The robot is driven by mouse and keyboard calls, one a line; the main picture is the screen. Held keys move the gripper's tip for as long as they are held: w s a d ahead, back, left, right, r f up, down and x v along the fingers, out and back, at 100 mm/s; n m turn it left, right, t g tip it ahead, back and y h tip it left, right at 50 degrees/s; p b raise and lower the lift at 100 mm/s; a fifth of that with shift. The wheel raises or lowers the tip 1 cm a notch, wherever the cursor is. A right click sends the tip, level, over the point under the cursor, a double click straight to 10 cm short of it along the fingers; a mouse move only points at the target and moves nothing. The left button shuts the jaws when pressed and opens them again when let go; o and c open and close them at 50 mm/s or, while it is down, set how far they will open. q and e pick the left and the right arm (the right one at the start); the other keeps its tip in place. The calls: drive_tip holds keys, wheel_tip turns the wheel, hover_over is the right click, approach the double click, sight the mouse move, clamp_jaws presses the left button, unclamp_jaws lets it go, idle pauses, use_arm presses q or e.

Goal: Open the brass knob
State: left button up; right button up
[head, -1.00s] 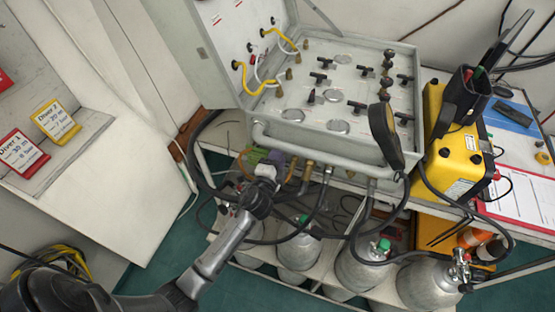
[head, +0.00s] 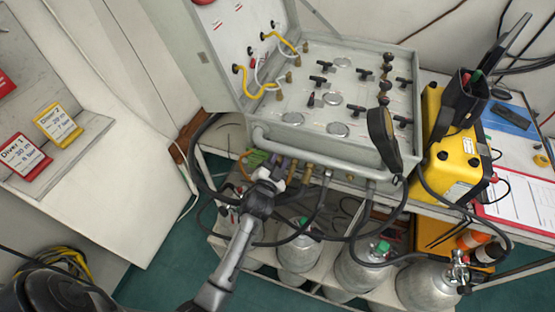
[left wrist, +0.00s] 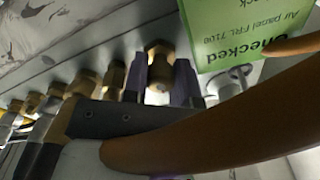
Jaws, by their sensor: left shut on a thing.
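The brass knob (left wrist: 159,60) is on the underside of the air panel's front edge in the left wrist view. My left gripper (left wrist: 160,80) is shut on it, with one purple-grey finger on each side. In the head view my left gripper (head: 279,162) reaches up to the front lower edge of the grey air panel (head: 345,120). The knob cannot be made out there, as the gripper and fittings cover it. My right gripper is in neither view.
A green "Checked" tag (left wrist: 248,30) hangs right beside the knob. A brown hose (left wrist: 220,132) crosses close in front of the wrist camera. More brass fittings (left wrist: 84,82) line up to the left. Black hoses and gas cylinders (head: 298,250) are below.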

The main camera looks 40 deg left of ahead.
use_arm(q)
drive_tip(key=shift+n, duration=0.4)
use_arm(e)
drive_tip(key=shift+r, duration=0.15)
use_arm(q)
drive_tip(key=o, duration=0.6)
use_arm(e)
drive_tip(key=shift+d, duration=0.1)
use_arm(q)
drive_tip(key=shift+o, duration=0.2)
